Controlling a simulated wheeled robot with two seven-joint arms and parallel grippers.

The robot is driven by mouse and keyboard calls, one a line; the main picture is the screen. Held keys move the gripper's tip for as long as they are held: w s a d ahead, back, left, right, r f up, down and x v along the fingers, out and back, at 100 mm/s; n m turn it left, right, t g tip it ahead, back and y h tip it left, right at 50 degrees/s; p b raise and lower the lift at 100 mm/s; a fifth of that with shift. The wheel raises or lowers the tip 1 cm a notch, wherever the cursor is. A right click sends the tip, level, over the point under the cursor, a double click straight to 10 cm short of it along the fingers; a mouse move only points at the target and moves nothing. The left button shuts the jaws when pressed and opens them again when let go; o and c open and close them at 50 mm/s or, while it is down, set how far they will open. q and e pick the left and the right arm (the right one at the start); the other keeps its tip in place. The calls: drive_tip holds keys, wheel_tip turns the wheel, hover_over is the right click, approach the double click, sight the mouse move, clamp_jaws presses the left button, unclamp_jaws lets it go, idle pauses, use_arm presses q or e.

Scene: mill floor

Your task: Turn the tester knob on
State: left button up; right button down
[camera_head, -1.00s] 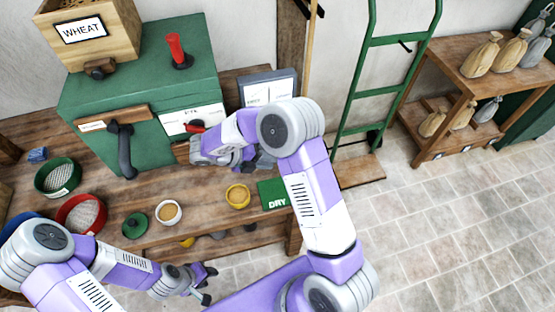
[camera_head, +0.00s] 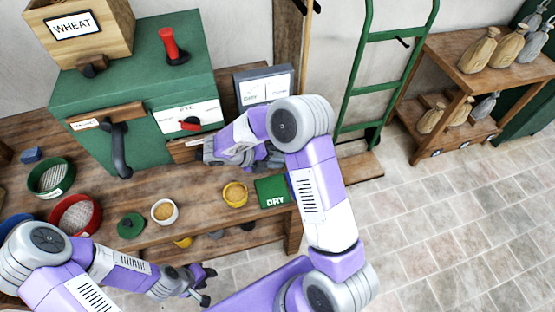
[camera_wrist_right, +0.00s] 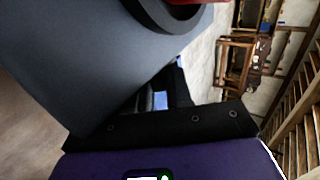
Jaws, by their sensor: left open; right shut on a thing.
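In the right wrist view, a slate-grey boxy body (camera_wrist_right: 85,50), which looks like the tester, fills the left and top, close to the camera. A dark round collar (camera_wrist_right: 165,14) sits at its upper edge with a red part (camera_wrist_right: 190,2), probably the knob, cut off by the frame. My right gripper (camera_head: 268,157) is shut on this grey body, over the bench. In the head view my forearm hides most of the gripper and its hold; the knob's setting cannot be read. My left gripper (camera_head: 207,284) is open and empty, low in front of the bench.
The bench (camera_head: 110,190) holds a green machine (camera_head: 75,105) with a red switch (camera_head: 190,124), a grey display panel (camera_head: 265,85), a green DRY card (camera_head: 272,191), a yellow cup (camera_head: 235,194), a white bowl (camera_head: 164,212) and sieves (camera_head: 75,214). A green hand truck (camera_head: 375,90) stands right.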

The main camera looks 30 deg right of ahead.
drive_tip(key=shift+r+p, duration=0.2)
drive_tip(key=shift+p, duration=0.3)
drive_tip(key=y+p, duration=0.1)
drive_tip(key=p, duration=0.1)
drive_tip(key=y+p, duration=0.2)
drive_tip(key=p, duration=0.1)
drive_tip(key=t+y+p, duration=0.1)
drive_tip(key=p, duration=0.2)
drive_tip(key=shift+s+d+r+y, duration=0.1)
drive_tip(key=shift+d+r+y, duration=0.2)
drive_tip(key=shift+y, duration=0.1)
drive_tip(key=shift+f+t+y+p, duration=0.2)
drive_tip(key=shift+t+y+p, duration=0.1)
drive_tip(key=shift+y+p, duration=0.8)
drive_tip(key=c, duration=1.4)
unclamp_jaws()
drive_tip(key=p+v, duration=0.2)
drive_tip(key=v, duration=0.5)
drive_tip(key=shift+r, duration=0.25)
